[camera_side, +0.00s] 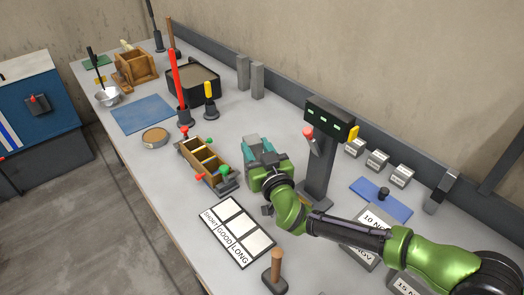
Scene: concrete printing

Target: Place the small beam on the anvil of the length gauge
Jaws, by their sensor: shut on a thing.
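My gripper (262,152), with green body and teal fingers, is low over the middle of the table, just right of a wooden mould. It is shut on a grey piece, which I take to be the small beam; the fingers hide most of it. The length gauge (318,165) appears to be the dark post with a display head, right of my gripper. A red-tipped lever (309,134) and a yellow part are on its head.
The wooden mould (207,162) with red and green knobs stands close on the left. A card marked SHORT, GOOD, LONG (237,229) lies in front. A wooden-handled tool (275,268) stands near the front edge. Grey blocks (377,160) and a blue plate (381,200) lie right.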

